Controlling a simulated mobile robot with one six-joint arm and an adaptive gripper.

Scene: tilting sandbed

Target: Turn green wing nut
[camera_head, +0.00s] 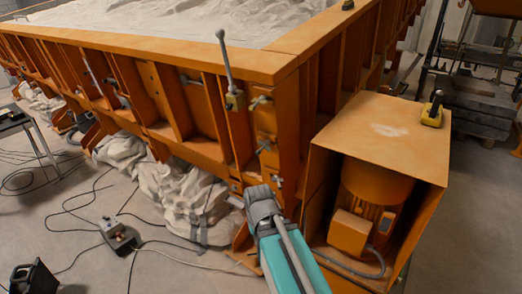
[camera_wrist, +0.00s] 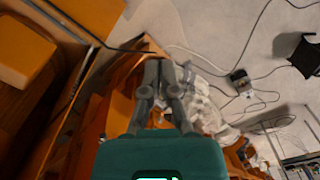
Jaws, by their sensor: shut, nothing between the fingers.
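Several small wing nuts sit one above another on the orange corner post of the sandbed frame: an upper one (camera_head: 260,102), a middle one (camera_head: 265,147) and a lower one (camera_head: 277,181). They are too small for me to tell which is green. My gripper (camera_head: 238,201) is low in front of the frame's corner, below the lower wing nut and apart from the upper two. In the wrist view my gripper (camera_wrist: 162,66) shows its grey fingers close together, with nothing held. No wing nut is clear in the wrist view.
The orange sandbed frame (camera_head: 180,56) fills the back. A lever (camera_head: 225,62) stands up on its front side. An orange motor housing (camera_head: 385,130) is right of my arm. Wrapped white cloth (camera_head: 185,195), cables and a control box (camera_head: 118,236) lie at floor level on the left.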

